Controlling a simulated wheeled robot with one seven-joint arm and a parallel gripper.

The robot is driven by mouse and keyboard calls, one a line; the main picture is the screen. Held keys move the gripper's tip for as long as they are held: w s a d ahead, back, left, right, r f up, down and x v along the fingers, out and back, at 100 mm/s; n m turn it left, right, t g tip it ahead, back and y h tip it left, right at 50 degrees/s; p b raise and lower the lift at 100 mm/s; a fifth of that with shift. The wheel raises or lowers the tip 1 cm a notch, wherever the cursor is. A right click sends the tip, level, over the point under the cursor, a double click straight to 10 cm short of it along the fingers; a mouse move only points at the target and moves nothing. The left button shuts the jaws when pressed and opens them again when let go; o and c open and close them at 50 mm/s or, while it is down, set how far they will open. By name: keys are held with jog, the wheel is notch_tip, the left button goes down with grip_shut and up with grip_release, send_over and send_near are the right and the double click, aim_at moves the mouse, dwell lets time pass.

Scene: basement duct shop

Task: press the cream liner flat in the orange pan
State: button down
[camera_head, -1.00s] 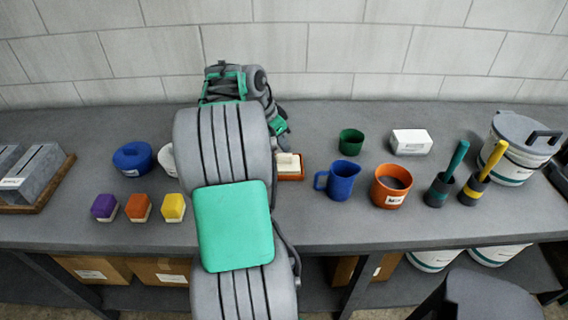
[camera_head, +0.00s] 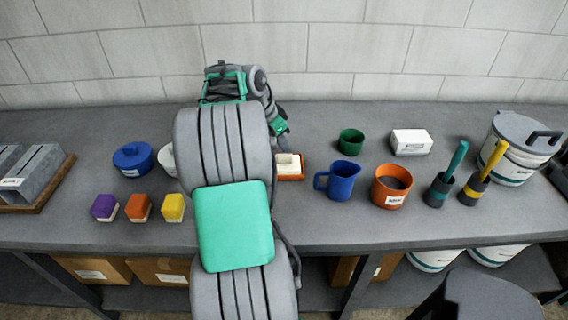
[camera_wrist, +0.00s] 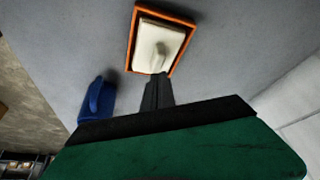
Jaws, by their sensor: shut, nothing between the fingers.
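The cream liner (camera_wrist: 150,34) lies inside the orange pan (camera_wrist: 190,22) in the wrist view. A raised, rounded cream lump stands in the liner's middle. In the head view the liner (camera_head: 288,161) and the pan (camera_head: 291,178) show just right of my arm, partly hidden by it. My gripper (camera_wrist: 157,77) is shut and empty. In the wrist view its dark fingertips overlap the pan's near end, just below the lump. I cannot tell whether they touch the liner.
On the bench (camera_head: 330,225), a blue pitcher (camera_head: 342,181), a green cup (camera_head: 351,142) and an orange pot (camera_head: 391,187) stand right of the pan. Several coloured blocks and a blue lidded pot (camera_head: 133,158) stand left of my arm.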

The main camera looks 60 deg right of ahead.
aim_at(283, 154)
jog(key=shift+f+b, duration=0.5)
jog(key=shift+f, duration=0.2)
jog(key=shift+s+a+f, duration=0.1)
jog(key=shift+a+f, duration=0.05)
jog(key=shift+f, duration=0.1)
dwell(1.1)
notch_tip(283, 154, up, 8)
jog(key=p, duration=0.6)
jog(key=shift+r, duration=0.2)
dwell(0.4)
